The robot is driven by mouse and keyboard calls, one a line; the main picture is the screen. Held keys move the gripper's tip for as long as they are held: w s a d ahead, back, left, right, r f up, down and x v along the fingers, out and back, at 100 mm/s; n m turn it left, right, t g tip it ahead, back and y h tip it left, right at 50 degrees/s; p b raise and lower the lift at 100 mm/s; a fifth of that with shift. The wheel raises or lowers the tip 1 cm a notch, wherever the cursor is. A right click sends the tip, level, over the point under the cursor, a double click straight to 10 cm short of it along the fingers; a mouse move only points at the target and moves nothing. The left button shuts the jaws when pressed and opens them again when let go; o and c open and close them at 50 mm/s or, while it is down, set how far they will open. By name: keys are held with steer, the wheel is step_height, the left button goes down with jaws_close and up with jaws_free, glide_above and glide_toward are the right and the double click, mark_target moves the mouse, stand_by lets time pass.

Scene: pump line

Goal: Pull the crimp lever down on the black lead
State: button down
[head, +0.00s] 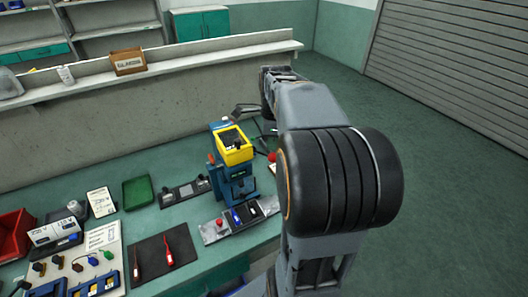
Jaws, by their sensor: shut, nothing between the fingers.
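A blue press with a yellow top (233,150) stands on the bench, left of my arm. A red knob (271,157) shows at its right, partly covered by my arm; I cannot tell whether it is the crimp lever's end. My gripper (240,113) seems to be the small grey part beyond the yellow top, left of my wrist. It looks shut and empty, and I see no contact with the lever. My forearm hides much of the area right of the press. I cannot make out the black lead in the press.
A grey fixture (238,219) lies before the press. A dark mat (163,258) with two slim tools, a green tray (138,192), a red bin (14,232) and a board of connectors (103,245) fill the left. A low wall (120,128) stands behind. Open floor lies right.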

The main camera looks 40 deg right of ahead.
steer(key=shift+f, duration=0.15)
stand_by(0.5)
steer(key=shift+f+b, duration=0.85)
steer(key=shift+f, duration=0.2)
steer(key=shift+f, duration=0.15)
steer(key=shift+s+f+b, duration=0.4)
steer(key=shift+f+b, duration=0.35)
steer(key=shift+f, duration=0.15)
steer(key=shift+s+a+f+b, duration=0.1)
steer(key=shift+s+f+b, duration=0.25)
steer(key=shift+f+b, duration=0.4)
steer(key=shift+f, duration=0.1)
steer(key=shift+s+f+b, duration=0.2)
steer(key=shift+f+b, duration=0.5)
steer(key=shift+f, duration=0.3)
